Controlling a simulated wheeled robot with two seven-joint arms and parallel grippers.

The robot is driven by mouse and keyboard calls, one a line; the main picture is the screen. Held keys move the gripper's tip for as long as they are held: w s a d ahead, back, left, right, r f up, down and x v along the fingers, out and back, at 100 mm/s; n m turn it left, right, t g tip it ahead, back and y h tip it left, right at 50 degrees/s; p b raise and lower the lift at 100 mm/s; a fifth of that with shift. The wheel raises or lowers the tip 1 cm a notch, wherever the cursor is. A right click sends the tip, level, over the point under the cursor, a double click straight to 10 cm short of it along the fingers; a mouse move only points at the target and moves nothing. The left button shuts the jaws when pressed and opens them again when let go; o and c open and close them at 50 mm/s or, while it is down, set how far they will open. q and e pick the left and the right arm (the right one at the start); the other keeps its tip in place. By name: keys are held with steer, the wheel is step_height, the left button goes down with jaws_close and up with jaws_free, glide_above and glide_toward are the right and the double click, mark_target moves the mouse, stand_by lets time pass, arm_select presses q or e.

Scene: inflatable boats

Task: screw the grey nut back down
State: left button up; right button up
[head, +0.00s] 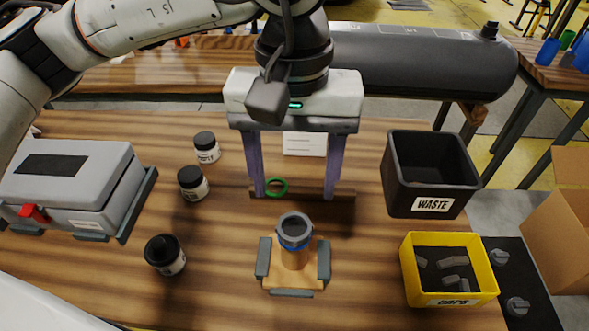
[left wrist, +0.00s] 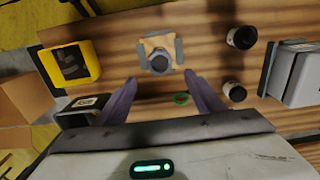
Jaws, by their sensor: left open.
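The grey nut (head: 294,228) sits on top of an upright fitting with a blue band (head: 295,245). The fitting stands in an orange-brown block with grey jaws (head: 291,276) on the table; whether the nut is seated on its thread cannot be told. The nut also shows in the left wrist view (left wrist: 159,63). My left gripper (head: 295,193) is open and empty. Its two purple fingers point down, spread wide, behind the nut in the head view and apart from it. They show in the left wrist view too (left wrist: 161,82). My right gripper is not in view.
A green ring (head: 276,187) lies near a dark wooden strip (head: 345,194). Several dark-lidded jars (head: 193,183) and a grey case (head: 70,180) are left. A black waste bin (head: 431,178) and yellow caps bin (head: 449,270) stand right. A dark grey tube (head: 420,62) lies behind.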

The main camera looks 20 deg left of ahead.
mark_target(294, 228)
arm_select(q)
step_height(294, 228, down, 9)
steer(key=b, duration=0.5)
steer(key=shift+r+b, duration=0.1)
steer(key=shift+b, duration=0.2)
steer(key=shift+f+b, duration=0.35)
steer(key=shift+b, duration=0.1)
steer(key=shift+f, duration=0.2)
steer(key=shift+r, duration=0.1)
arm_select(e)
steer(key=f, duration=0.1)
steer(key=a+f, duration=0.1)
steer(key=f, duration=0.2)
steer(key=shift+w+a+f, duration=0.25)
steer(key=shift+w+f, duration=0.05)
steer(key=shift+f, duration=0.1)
arm_select(q)
steer(key=shift+c, duration=0.2)
steer(key=c, duration=1.1)
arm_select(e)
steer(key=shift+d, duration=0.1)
arm_select(q)
steer(key=shift+b, duration=0.35)
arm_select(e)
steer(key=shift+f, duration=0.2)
